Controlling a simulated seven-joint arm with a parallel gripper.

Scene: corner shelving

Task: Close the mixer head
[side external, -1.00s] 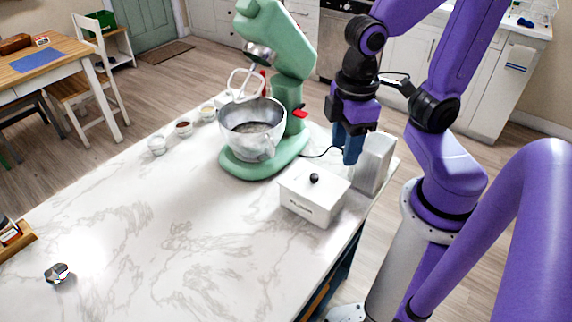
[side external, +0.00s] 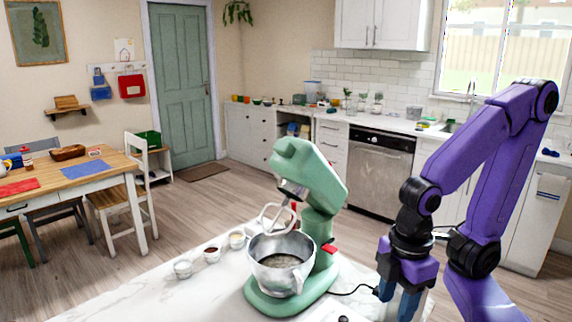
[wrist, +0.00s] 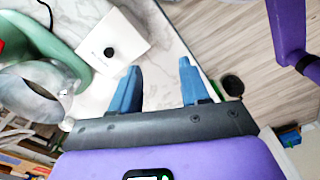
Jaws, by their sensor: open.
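The metal bowl (side external: 282,262) sits on the mixer's base, and a small red lever (side external: 329,249) shows on the mixer's side. My gripper (side external: 398,303) is right of the mixer, apart from it, with blue fingers pointing down. In the wrist view my gripper (wrist: 160,88) is open, with nothing between the fingers. Green mixer parts (wrist: 45,35) and the bowl (wrist: 28,95) show at the left there.
A white box (wrist: 105,42) with a black knob stands on the counter between the mixer and my gripper in the wrist view. Small bowls (side external: 212,253) stand left of the mixer. The marble counter (side external: 150,300) is clear at the front left.

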